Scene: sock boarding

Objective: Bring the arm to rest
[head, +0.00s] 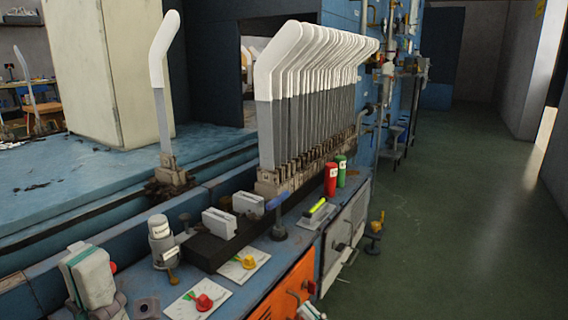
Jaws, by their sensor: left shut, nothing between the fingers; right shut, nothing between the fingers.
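My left arm's pale wrist shows at the lower left of the head view, with my dark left gripper (112,306) below it, shut and empty over the bench front. Its fingertips are hard to make out. A small white and green piece at the bottom edge seems to be part of my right arm; my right gripper is out of frame. A single grey board with a white sock (160,50) stands upright at the left. A long row of boards with white socks (290,60) stands to its right, apart from both arms.
The blue bench (60,180) carries a grey cylinder (160,240), white blocks (220,222), a red knob (204,302) and a yellow knob (248,262). Red (331,179) and green (341,171) canisters stand by the row. The green floor (450,220) at right is clear.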

